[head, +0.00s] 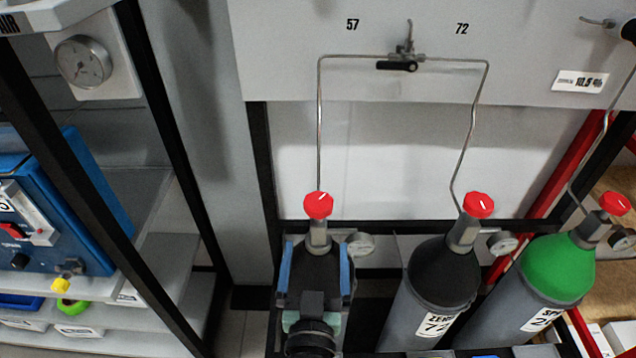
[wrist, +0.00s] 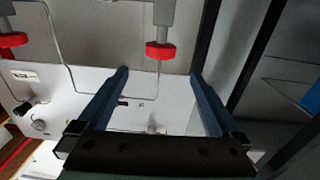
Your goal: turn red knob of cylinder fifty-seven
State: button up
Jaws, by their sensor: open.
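The red knob (head: 318,204) of cylinder fifty-seven tops a grey valve at the end of the pipe under the printed "57". Its white mark is visible. The cylinder body is mostly hidden behind my arm and gripper. My gripper (head: 316,245) is open, its two blue fingers spread on either side of the valve line, below the knob in the head view. In the upside-down wrist view, the knob (wrist: 160,51) shows just beyond the fingertips (wrist: 159,73), centred between them. Nothing is held, and no contact shows.
Cylinder 72 (head: 440,285) with its red knob (head: 479,204) stands to the right, then a green-topped cylinder (head: 556,262). A pressure gauge (head: 360,243) sits close right of my gripper. A dark frame post (head: 150,150) and shelves are at left.

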aim_at(320, 192)
jog(key=w, duration=1.2)
jog(key=shift+w+d, duration=0.25)
jog(key=shift+w, duration=0.15)
jog(key=shift+f, duration=0.1)
jog(key=c, duration=1.4)
jog(key=shift+o, duration=0.3)
jog(key=shift+r+y+p, duration=0.2)
jog(key=shift+y+p, duration=0.1)
jog(key=shift+p, duration=0.45)
